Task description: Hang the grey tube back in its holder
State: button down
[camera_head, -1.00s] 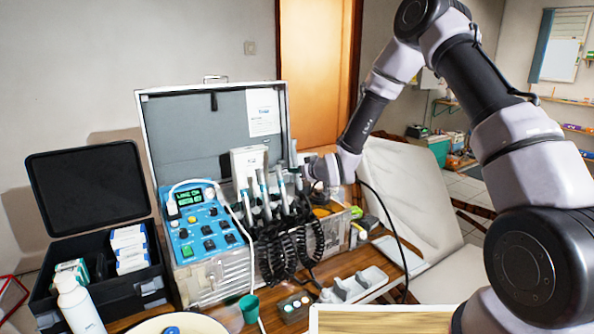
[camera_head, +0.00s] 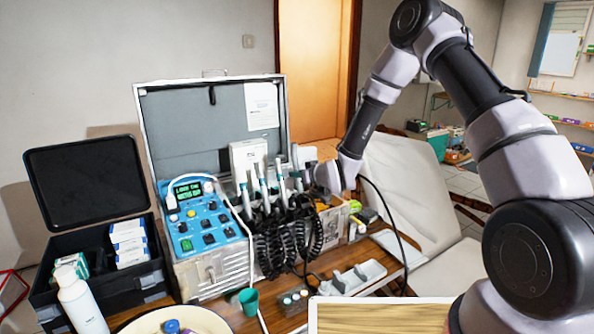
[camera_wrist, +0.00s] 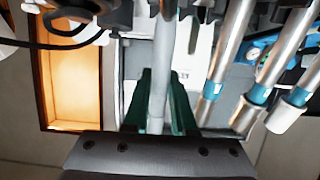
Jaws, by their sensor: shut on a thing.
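The grey tube (camera_wrist: 160,75) runs lengthwise between the green-lined fingers of my gripper (camera_wrist: 161,108) in the wrist view. My gripper is shut on it. The far end of the tube reaches the dark holder row (camera_wrist: 195,8) at the top of that view; whether it sits in a slot or only overlaps it, I cannot tell. In the head view my gripper (camera_head: 305,178) is at the right end of the instrument row, its fingers and the tube partly hidden.
Silver handpieces with blue bands (camera_wrist: 225,70) stand close beside the tube. Black coiled hoses (camera_head: 285,245) hang below the row. The open case lid (camera_head: 190,130) rises behind, and the blue control panel (camera_head: 205,225) is at left. A grey tray (camera_head: 355,278) lies in front.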

aim_at(300, 189)
jog(key=shift+s+d+f, duration=0.1)
jog(key=shift+f, duration=0.2)
jog(key=shift+f, duration=0.15)
jog(key=shift+s+d+f, duration=0.15)
jog(key=shift+s+f, duration=0.1)
jog(key=shift+f, duration=0.4)
jog(key=shift+s+d+f, duration=0.1)
jog(key=shift+s+f, duration=0.1)
jog(key=shift+f, duration=0.4)
jog(key=c, duration=0.7)
grip_release()
jog(key=shift+o, duration=0.2)
jog(key=v, duration=0.8)
